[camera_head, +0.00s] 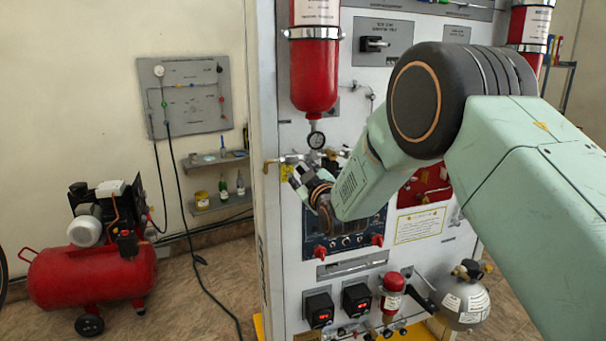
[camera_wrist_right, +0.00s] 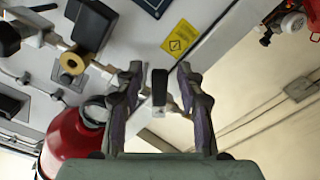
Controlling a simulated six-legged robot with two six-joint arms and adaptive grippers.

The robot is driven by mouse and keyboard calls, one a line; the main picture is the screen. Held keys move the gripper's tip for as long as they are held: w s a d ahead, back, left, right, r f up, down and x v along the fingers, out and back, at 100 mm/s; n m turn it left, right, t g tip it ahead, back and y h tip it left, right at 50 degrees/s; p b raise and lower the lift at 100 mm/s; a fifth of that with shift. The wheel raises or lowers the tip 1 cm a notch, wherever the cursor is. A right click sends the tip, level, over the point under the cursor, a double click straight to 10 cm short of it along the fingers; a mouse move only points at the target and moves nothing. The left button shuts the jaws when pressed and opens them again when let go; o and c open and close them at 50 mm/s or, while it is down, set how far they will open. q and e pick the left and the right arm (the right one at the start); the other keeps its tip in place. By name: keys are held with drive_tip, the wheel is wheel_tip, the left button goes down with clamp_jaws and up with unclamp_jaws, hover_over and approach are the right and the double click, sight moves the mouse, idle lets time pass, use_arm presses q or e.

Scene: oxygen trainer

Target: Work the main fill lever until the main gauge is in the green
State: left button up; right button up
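The main gauge (camera_head: 316,140) is a small round dial below the red cylinder on the white panel. Its needle and coloured zones are too small to read. My right gripper (camera_head: 296,180) is at the panel just below and left of the gauge, beside brass fittings (camera_head: 286,160). In the right wrist view my right gripper (camera_wrist_right: 161,78) has its two fingers apart. A black lever handle (camera_wrist_right: 159,88) stands between them, with gaps showing on both sides. I take it for the main fill lever; in the head view it cannot be made out. My left gripper is not in view.
The red cylinder (camera_head: 314,75) hangs above the gripper. Red knobs (camera_head: 320,252), two black boxes with red displays (camera_head: 319,309) and a grey tank (camera_head: 465,303) sit lower. A red compressor (camera_head: 92,275) stands left on the floor. My right arm covers the panel's right side.

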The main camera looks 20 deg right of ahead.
drive_tip(key=shift+a, duration=0.1)
drive_tip(key=shift+c, duration=0.2)
drive_tip(key=shift+s+r, duration=0.15)
drive_tip(key=shift+s, duration=0.05)
drive_tip(key=c, duration=0.6)
clamp_jaws()
